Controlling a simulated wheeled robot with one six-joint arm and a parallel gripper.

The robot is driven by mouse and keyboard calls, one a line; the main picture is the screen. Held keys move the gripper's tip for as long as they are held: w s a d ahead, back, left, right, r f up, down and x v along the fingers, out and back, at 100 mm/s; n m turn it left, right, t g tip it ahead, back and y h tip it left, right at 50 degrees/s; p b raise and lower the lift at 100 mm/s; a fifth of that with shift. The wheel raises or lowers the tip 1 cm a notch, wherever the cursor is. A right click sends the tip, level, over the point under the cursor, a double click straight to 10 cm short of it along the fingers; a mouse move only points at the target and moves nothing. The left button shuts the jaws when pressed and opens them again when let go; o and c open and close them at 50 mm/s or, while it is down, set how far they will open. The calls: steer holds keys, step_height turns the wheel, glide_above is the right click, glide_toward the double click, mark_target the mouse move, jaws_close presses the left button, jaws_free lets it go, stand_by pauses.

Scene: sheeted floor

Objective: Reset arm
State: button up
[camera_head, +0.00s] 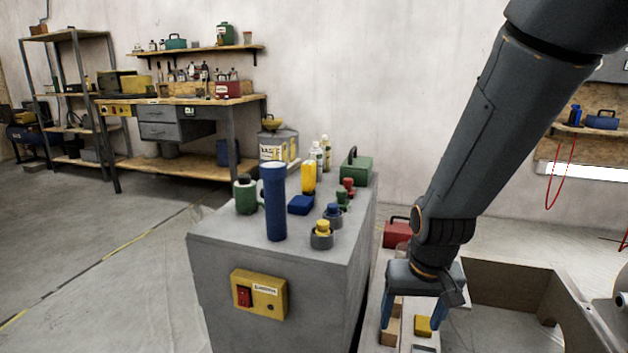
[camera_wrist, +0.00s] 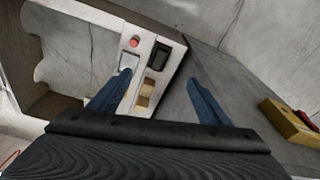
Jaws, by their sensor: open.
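My arm comes down from the upper right in the head view. My gripper (camera_head: 413,318) points downward with its two blue fingers spread apart and nothing between them. It hangs over a pale surface to the right of the grey cabinet (camera_head: 270,258). In the wrist view, the fingers of my gripper (camera_wrist: 158,105) are wide apart, and the pale panel (camera_wrist: 178,35) lies beyond them.
A yellow block (camera_head: 422,326) lies by my gripper. Open floor lies left.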

steer(key=s+a+r+n+g, duration=0.1)
steer(key=s+a+r+n, duration=0.2)
steer(key=s+a+r, duration=0.35)
steer(key=s+a+r+n+g, duration=0.15)
steer(key=s+a+r, duration=0.25)
steer(key=s+a, duration=0.4)
steer(key=s+d+r+m+p, duration=0.1)
steer(key=d+r+m+p, duration=0.2)
steer(key=d+r+p, duration=1.1)
steer(key=p, duration=0.8)
steer(key=shift+s+r+m+p, duration=0.3)
steer(key=shift+s+r+m, duration=0.05)
steer(key=shift+r, duration=0.05)
steer(key=shift+t, duration=0.25)
